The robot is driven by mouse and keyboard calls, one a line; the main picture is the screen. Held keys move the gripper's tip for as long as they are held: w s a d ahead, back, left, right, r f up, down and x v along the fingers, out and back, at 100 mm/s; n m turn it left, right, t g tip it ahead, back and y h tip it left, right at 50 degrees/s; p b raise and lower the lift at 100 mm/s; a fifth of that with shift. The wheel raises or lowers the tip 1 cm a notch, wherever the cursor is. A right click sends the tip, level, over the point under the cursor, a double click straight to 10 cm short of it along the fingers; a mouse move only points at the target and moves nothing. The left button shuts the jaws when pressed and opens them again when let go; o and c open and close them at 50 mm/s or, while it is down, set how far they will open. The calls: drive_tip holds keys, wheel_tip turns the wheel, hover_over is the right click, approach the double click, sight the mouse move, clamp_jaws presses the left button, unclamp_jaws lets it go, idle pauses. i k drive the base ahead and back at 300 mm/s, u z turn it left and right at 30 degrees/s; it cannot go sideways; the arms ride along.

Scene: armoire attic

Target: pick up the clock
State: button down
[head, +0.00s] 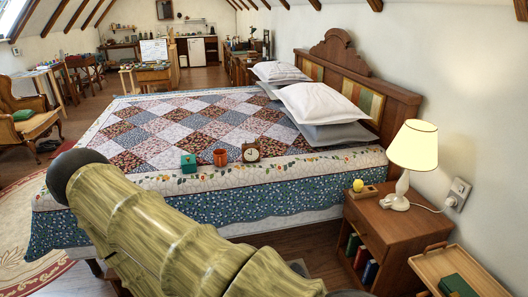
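The clock (251,152), a small brown-framed clock with a pale face, stands upright on the quilt near the bed's near edge. To its left, a little apart, is an orange-brown mug (220,157). Further left is a small green box (188,163). My own arm, in a yellow-green wood-like finish, crosses the bottom of the head view in front of the bed. My gripper does not show, so its place relative to the clock cannot be told. The clock looks unobstructed.
The bed (90,205) fills the middle, with pillows (318,103) at its headboard. A nightstand (368,222) at right bears a lit lamp (413,150) and a yellow ball (358,185). A wooden tray (440,262) is at the lower right. An armchair (35,125) stands far left.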

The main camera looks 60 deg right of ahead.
sight(251, 152)
drive_tip(key=z, duration=1.7)
drive_tip(key=i, duration=0.35)
drive_tip(key=u, duration=0.6)
drive_tip(key=i, duration=1.6)
drive_tip(key=z, duration=0.35)
